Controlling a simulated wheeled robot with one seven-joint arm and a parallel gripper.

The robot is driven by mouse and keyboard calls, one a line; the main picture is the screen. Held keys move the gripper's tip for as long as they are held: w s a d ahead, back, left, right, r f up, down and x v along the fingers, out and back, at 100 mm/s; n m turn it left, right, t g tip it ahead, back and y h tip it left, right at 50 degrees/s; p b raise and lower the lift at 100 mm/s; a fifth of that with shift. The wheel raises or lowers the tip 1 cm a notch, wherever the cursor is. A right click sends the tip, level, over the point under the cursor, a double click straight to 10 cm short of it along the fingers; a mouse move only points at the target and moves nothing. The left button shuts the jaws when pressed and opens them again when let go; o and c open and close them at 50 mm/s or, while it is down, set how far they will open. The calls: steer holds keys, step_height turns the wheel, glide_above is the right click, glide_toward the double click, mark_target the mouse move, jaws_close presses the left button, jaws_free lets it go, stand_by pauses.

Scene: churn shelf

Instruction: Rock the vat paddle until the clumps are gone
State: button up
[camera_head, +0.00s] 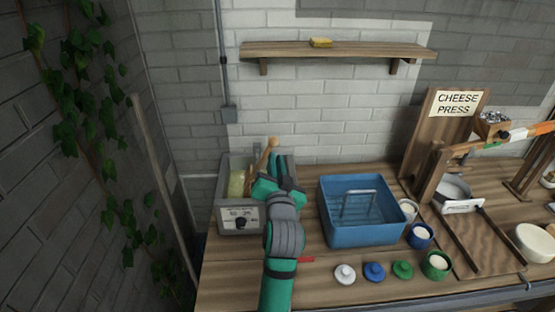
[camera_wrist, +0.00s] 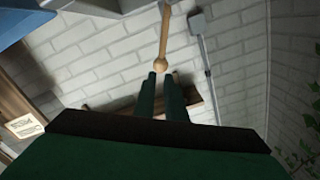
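The vat (camera_head: 240,221) is a grey box with a dial on its front, at the left end of the bench. It holds a pale yellow mass (camera_head: 236,184); whether clumps show in it is too small to tell. The wooden paddle handle (camera_head: 265,156) leans up out of it and ends in a round knob. In the wrist view the handle (camera_wrist: 164,38) shows with its knob just off my fingertips. My gripper (camera_head: 279,160) is over the vat's right side, beside the handle. Its two green fingers (camera_wrist: 161,76) stand apart with a narrow gap, apparently empty. My arm hides part of the vat.
A blue basin (camera_head: 362,236) with a metal handle stands close to the right of my arm. Small pots and coloured lids, including a blue lid (camera_head: 374,271), lie along the front. The cheese press (camera_head: 437,140) is farther right. A shelf (camera_head: 340,50) hangs above; ivy covers the left wall.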

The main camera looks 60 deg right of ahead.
steer(key=s+m, duration=0.1)
steer(key=m, duration=0.1)
steer(key=s+d+f+m+t+y, duration=0.1)
steer(key=s+m, duration=0.1)
steer(key=s+d+f+m+t, duration=0.1)
steer(key=s+m, duration=0.1)
steer(key=shift+s+f+y, duration=0.1)
steer(key=shift+f+y, duration=0.15)
steer(key=shift+y, duration=0.15)
jaws_close()
steer(key=s+m+t+y, duration=0.1)
steer(key=s+m+t, duration=0.2)
steer(key=s+m, duration=0.3)
steer(key=w+d, duration=0.2)
steer(key=w, duration=0.4)
steer(key=w+d+r, duration=0.1)
steer(key=w+d, duration=0.2)
steer(key=w, duration=0.3)
steer(key=shift+w+r+m, duration=0.25)
steer(key=shift+w+m, duration=0.05)
